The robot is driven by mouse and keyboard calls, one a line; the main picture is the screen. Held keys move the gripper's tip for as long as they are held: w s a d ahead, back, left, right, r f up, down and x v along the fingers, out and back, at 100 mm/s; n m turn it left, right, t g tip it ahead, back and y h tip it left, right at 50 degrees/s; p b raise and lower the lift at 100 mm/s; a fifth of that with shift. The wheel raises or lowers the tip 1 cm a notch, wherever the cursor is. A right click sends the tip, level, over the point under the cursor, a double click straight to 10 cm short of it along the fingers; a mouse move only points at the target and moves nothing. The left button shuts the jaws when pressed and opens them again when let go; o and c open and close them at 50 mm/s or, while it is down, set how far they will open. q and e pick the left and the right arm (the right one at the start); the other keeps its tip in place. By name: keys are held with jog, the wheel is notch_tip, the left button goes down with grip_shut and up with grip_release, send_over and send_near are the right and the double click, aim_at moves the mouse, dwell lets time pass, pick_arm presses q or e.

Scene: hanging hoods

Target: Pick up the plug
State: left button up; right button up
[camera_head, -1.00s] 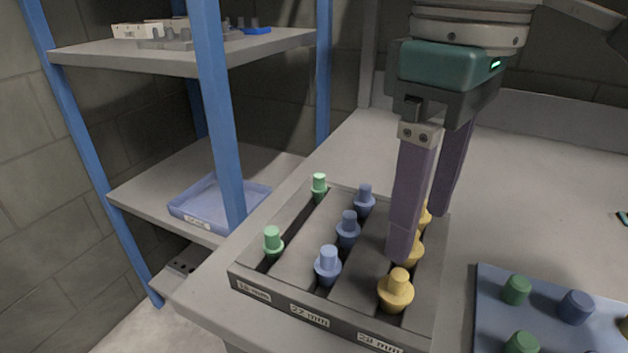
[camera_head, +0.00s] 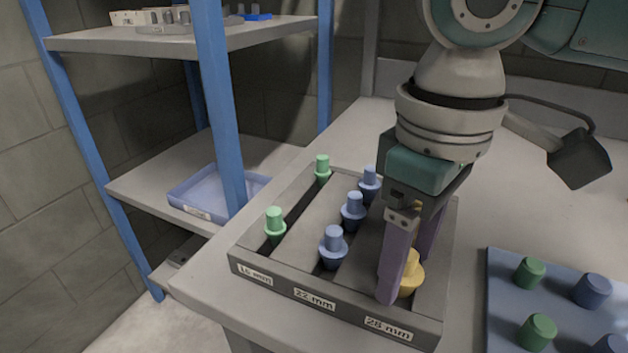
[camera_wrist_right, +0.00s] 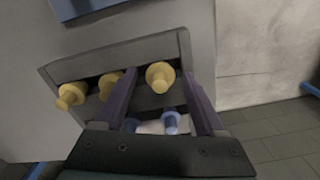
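A yellow plug (camera_head: 411,275) stands in the slot labelled 28 mm of a grey rack (camera_head: 262,262), partly hidden behind my right gripper (camera_head: 406,277). The gripper points down with its two purple fingers on either side of this plug. In the right wrist view, the yellow plug (camera_wrist_right: 160,76) sits between the spread fingertips of my right gripper (camera_wrist_right: 162,80), with gaps beside it, so the gripper is open. Two more yellow plugs, one at the far left (camera_wrist_right: 70,94), show in the same slot there. My left gripper is not in view.
Blue plugs (camera_head: 333,247) stand in the 22 mm slot and green plugs (camera_head: 275,225) in the 15 mm slot. A blue board (camera_head: 503,300) with green and blue plugs lies to the right. A shelf with blue posts (camera_head: 218,120) holds a blue tray (camera_head: 190,208).

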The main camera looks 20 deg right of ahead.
grip_shut()
dwell(0.3)
